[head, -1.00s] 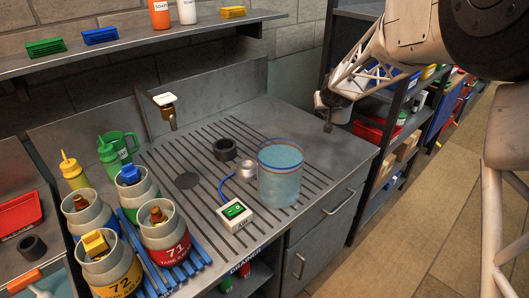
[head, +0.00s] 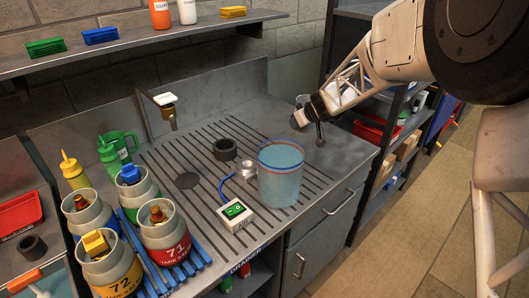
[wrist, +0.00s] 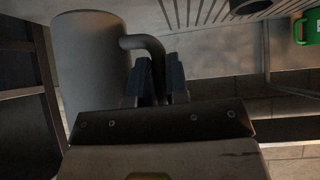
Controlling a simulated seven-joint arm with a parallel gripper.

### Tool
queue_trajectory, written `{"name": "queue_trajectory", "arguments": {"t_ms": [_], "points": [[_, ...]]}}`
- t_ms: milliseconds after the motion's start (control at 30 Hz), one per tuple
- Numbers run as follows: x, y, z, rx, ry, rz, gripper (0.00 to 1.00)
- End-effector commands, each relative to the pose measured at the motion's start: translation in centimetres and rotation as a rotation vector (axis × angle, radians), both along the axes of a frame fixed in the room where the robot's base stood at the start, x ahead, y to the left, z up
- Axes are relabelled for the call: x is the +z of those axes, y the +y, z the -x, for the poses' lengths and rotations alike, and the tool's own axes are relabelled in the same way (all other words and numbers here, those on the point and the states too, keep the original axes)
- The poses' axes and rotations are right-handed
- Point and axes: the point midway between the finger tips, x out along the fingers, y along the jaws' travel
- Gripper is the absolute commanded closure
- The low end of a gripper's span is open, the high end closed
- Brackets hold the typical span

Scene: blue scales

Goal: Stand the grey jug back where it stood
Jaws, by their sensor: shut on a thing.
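The grey jug (wrist: 88,65) fills the left of the wrist view, a plain cylinder with a curved handle (wrist: 150,46) on its right side. My gripper (wrist: 160,62) is shut on this handle, with a dark finger on either side. In the head view my gripper (head: 320,138) is over the right back part of the grey worktop, to the right of the clear water-filled vessel (head: 279,180).
The slotted drainer (head: 200,160) holds a dark ring (head: 226,149), a small metal ring (head: 246,168) and a white switch box (head: 234,214). A green jug (head: 122,146), squeeze bottles and several numbered containers stand at left. A tap (head: 166,107) rises behind.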

Motion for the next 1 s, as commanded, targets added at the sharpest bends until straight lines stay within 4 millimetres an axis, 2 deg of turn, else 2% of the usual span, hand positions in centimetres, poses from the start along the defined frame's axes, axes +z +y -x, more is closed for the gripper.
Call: {"name": "queue_trajectory", "arguments": {"t_ms": [200, 433, 633, 1000], "points": [[-0.3, 5.1, 1.8, 0.306, 0.001, 0.000, 1.00], [0.3, 8.9, 3.1, 0.537, -0.001, -0.001, 1.00], [0.7, 10.4, 3.6, 0.624, -0.001, -0.001, 1.00], [0.7, 10.6, 3.7, 0.636, -0.002, 0.000, 1.00]]}}
